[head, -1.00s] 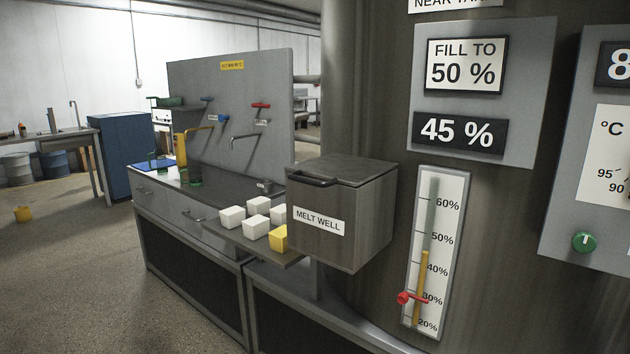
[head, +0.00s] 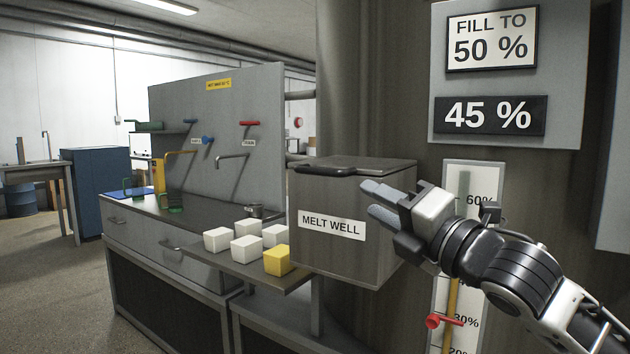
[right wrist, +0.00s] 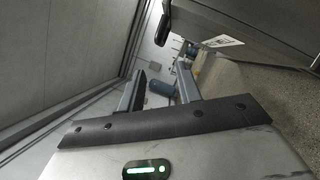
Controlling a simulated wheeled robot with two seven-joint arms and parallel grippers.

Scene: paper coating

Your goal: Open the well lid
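The melt well (head: 310,255) is a dark grey metal box with a "MELT WELL" label, fixed beside a big dark tank. Its lid (head: 375,167) lies flat and shut on top, with a black bar handle (head: 322,170) along the front left edge. My right gripper (head: 369,198) is in front of the well's right side, a little below lid height. Its two fingers are apart with nothing between them. In the right wrist view, the open fingers (right wrist: 158,80) show below the dark handle (right wrist: 163,28) and the well's label (right wrist: 222,42). My left gripper is not in view.
White blocks (head: 247,249) and a yellow block (head: 278,260) sit on a shelf left of the well. A gauge (head: 463,176) with a red pointer (head: 432,321) is on the tank behind my right arm. A display (head: 490,115) reads 45 %. Space above the lid is clear.

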